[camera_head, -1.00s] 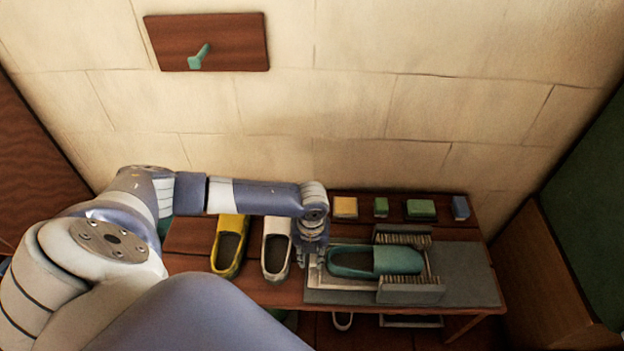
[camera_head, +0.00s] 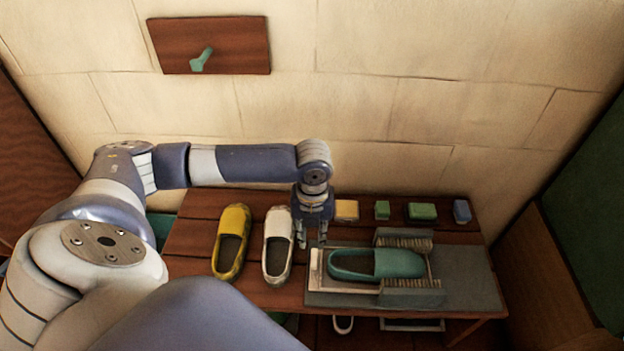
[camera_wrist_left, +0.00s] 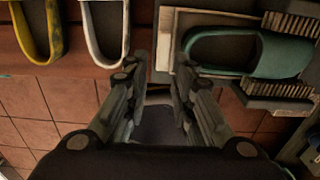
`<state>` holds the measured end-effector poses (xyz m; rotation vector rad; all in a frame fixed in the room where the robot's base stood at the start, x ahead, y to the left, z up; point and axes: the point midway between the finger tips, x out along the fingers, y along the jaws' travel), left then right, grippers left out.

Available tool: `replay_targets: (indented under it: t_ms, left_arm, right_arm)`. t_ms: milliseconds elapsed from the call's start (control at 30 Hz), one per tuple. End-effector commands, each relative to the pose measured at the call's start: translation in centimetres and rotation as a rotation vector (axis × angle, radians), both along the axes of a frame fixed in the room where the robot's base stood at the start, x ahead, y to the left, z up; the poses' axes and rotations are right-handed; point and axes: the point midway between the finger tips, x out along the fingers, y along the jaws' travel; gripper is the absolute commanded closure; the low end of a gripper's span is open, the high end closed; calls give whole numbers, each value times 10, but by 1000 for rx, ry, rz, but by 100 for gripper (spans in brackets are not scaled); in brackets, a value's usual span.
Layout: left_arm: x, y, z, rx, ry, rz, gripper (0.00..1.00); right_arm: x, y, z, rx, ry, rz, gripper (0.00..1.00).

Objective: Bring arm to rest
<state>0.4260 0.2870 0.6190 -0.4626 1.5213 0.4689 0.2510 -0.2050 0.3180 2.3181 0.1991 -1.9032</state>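My left gripper (camera_head: 312,240) hangs pointing down above the wooden table (camera_head: 190,240), between the white shoe and the grey mat. In the left wrist view its two fingers (camera_wrist_left: 157,75) stand apart with nothing between them, so it is open and empty. My left arm comes in from the left and bends down at the wrist. A teal shoe (camera_head: 398,263) lies between two brushes on the grey mat, to the right of the gripper and apart from it. My right gripper is not in view.
A yellow shoe (camera_head: 231,240) and a white shoe (camera_head: 278,246) lie left of the gripper. Brushes (camera_head: 410,299) flank the teal shoe. Sponge-like blocks (camera_head: 422,211) line the table's back edge. A wooden board with a teal hook (camera_head: 201,60) is on the wall.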

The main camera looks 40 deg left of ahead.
Motion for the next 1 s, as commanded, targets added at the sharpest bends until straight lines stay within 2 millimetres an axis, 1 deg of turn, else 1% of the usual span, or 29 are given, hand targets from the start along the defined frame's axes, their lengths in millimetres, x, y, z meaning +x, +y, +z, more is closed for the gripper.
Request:
replay_targets:
  t_ms: [433, 533, 567, 667, 700, 767, 800, 867, 900, 967, 1000]
  left_arm:
    - [0, 0, 0, -1, -1, 0, 77]
    - [-2, -9, -4, -10, -5, 14, 77]
    - [-4, -16, -6, -17, -8, 23, 77]
    - [-13, -48, -16, -56, -28, 94, 77]
    - [-18, -66, -20, -81, -37, 141, 77]
    - [-27, -92, -25, -127, -55, 235, 77]
    - [-33, -109, -27, -160, -66, 308, 77]
    - [-41, -131, -27, -212, -79, 433, 77]
    - [-46, -144, -27, -248, -86, 524, 77]
    - [-53, -159, -25, -298, -89, 671, 77]
    - [-57, -166, -23, -330, -89, 779, 77]
  right_arm:
    - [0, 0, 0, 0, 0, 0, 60]
    - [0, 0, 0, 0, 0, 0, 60]
    - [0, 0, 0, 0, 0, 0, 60]
    - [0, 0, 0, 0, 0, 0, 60]
    - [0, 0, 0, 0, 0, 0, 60]
    - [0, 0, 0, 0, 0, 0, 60]
    - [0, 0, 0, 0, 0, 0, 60]
    - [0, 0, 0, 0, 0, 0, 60]
    - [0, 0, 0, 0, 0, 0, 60]
    - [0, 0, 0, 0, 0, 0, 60]
    - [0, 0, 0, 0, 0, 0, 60]
